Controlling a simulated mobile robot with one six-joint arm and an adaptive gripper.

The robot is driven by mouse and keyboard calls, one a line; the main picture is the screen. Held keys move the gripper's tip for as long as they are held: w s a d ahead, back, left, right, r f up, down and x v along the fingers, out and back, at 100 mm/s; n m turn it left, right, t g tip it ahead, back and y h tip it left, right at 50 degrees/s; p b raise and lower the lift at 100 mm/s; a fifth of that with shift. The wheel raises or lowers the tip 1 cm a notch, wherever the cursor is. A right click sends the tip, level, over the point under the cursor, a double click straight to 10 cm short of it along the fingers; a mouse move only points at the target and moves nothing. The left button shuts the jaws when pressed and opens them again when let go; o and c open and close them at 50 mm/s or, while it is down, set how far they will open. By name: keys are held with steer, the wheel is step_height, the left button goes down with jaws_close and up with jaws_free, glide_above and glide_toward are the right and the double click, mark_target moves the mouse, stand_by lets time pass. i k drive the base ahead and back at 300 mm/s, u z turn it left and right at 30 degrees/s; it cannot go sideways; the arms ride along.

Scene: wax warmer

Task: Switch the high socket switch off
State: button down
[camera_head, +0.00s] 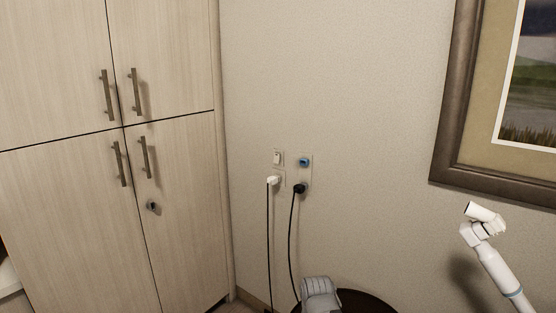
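Two switches sit side by side on the wall at nearly the same height. The left one is a white switch (277,157), above a white plug (272,180) with a dark cord hanging down. The right one is a blue switch (304,161) on a pale plate, above a black plug (299,188) with a dark cord. Both are too small to tell on from off, and I cannot tell which one is the high socket switch. Part of my white arm shows at the lower right, well apart from both switches.
A tall pale wooden cabinet (176,225) with metal handles stands at left, its doors shut. A framed picture (450,130) hangs at the upper right. A grey ribbed object (320,293) and a dark round surface (368,301) show at the bottom edge. The wall around the switches is clear.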

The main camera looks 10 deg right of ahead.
mark_target(277, 159)
steer(key=k, duration=0.65)
steer(key=u, duration=0.3)
steer(key=i, duration=0.45)
steer(key=u, duration=0.55)
steer(key=i, duration=1.3)
steer(key=z, duration=0.6)
